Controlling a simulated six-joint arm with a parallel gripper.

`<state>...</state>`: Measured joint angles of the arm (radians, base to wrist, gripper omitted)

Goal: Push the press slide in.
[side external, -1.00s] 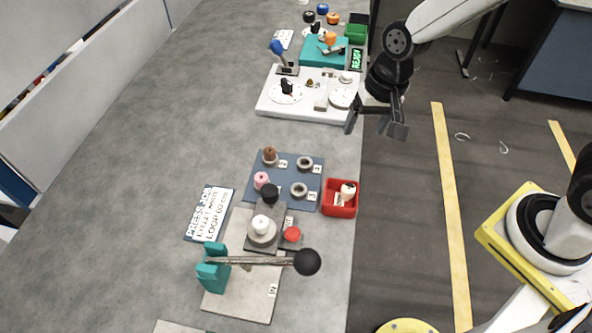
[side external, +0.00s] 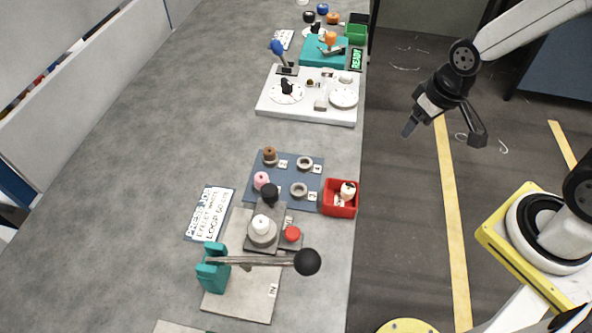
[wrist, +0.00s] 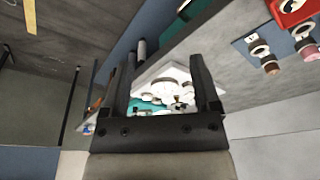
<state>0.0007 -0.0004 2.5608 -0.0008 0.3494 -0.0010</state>
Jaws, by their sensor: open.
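The press (side external: 213,272) stands near the front of the bench, with a teal bracket and a metal lever ending in a black ball (side external: 307,262). Its pale base plate (side external: 258,303) carries an "IN" label. Behind the lever a dark grey slide (side external: 254,246) holds a round grey seat with a white piece (side external: 262,224); a red knob (side external: 291,234) is at its right side. My gripper (side external: 444,133) is open and empty, in the air right of the bench, far from the slide. Its open fingers also show in the wrist view (wrist: 163,65), where the press does not appear.
A blue mat (side external: 290,163) with pink, brown and grey pieces lies behind the press, beside a red bin (side external: 339,210). A sign (side external: 209,214) lies at left. A white board (side external: 310,108) and teal station (side external: 323,50) are farther back.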

